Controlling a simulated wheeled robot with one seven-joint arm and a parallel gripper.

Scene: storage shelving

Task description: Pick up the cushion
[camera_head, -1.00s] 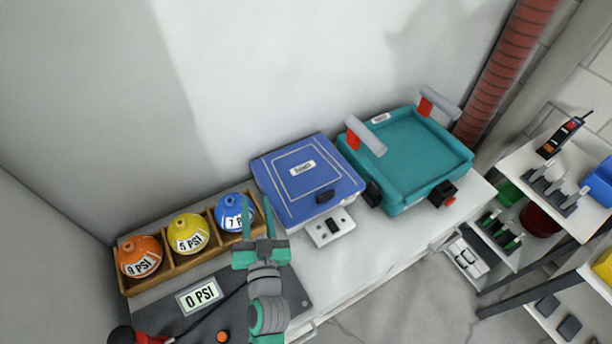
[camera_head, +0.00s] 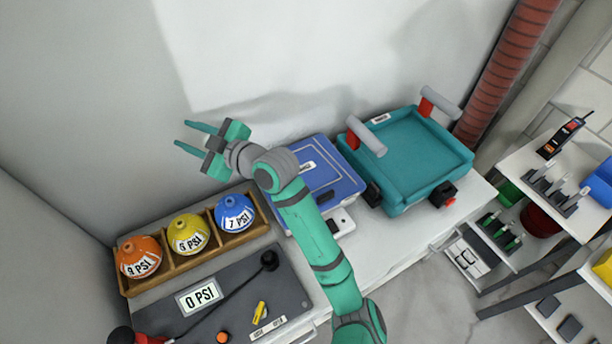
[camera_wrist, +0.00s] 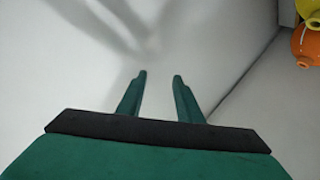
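I cannot make out anything that is clearly a cushion. The closest in shape is a blue, flat, square item (camera_head: 345,183) with pale line trim and a small label, on the white counter. My arm now covers its left part. My gripper (camera_head: 182,133) is raised above the row of balls and points left, beside the grey wall. Its two green fingers are apart with nothing between them. The wrist view also shows the open, empty gripper (camera_wrist: 160,77) against a bare pale surface.
A wooden rack holds orange (camera_head: 139,257), yellow (camera_head: 188,234) and blue (camera_head: 235,213) PSI balls. A dark panel reads 0 PSI (camera_head: 199,296). A teal tray (camera_head: 415,155) with grey handles stands right of the blue item. Shelves (camera_head: 545,165) stand at right.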

